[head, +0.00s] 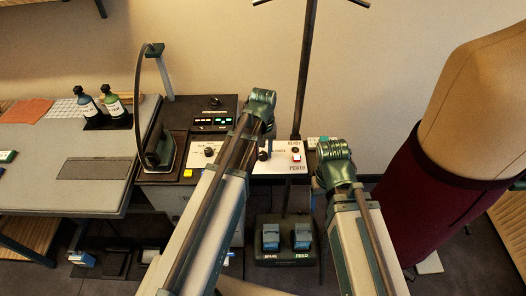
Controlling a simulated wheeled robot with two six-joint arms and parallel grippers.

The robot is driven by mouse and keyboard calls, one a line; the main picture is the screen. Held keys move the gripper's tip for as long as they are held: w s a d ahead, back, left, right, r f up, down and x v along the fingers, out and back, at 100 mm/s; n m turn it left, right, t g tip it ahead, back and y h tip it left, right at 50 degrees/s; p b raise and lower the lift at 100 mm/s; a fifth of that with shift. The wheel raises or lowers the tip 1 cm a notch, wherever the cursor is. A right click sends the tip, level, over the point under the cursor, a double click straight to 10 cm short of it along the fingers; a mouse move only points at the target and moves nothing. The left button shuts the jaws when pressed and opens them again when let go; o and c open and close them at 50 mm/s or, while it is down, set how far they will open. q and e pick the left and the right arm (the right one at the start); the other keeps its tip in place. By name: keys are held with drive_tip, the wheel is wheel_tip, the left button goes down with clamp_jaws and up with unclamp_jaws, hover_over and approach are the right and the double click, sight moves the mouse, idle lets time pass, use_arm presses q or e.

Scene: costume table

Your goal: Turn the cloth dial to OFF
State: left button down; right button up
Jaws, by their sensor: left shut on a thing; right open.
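My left gripper (264,152) reaches down to the middle of the panel and is shut on a dial there, apparently the cloth dial. The gripper and arm mostly cover this dial, so its pointer and lettering cannot be read. My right gripper (316,187) is open to the right of the panel; its fingers are largely hidden behind its wrist.
A clothes iron (160,148) stands left of the panel. A black unit (224,105) with green lights is behind. Two bottles (113,104) stand on the ironing table (40,139). Two blue pedals (270,237) are below, a pole (304,70) behind, a dress form (460,150) at right.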

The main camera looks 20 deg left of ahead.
sight(263, 155)
use_arm(q)
drive_tip(key=shift+c, duration=2.3)
unclamp_jaws()
drive_tip(key=shift+r, duration=0.15)
wheel_tip(263, 155, up, 14)
drive_tip(key=p, duration=1.4)
drive_tip(key=shift+f, duration=0.2)
drive_tip(key=s+d+f+m+b, duration=0.3)
drive_tip(key=s+d+f+b, duration=0.2)
drive_tip(key=s, duration=0.2)
drive_tip(key=s+d+f+m+y+b, duration=0.1)
drive_tip(key=s+d+f+m+b, duration=0.3)
drive_tip(key=s, duration=0.3)
drive_tip(key=shift+s+d+f+b, duration=0.4)
drive_tip(key=shift+d+f+b, duration=0.25)
drive_tip(key=shift+d+b, duration=0.15)
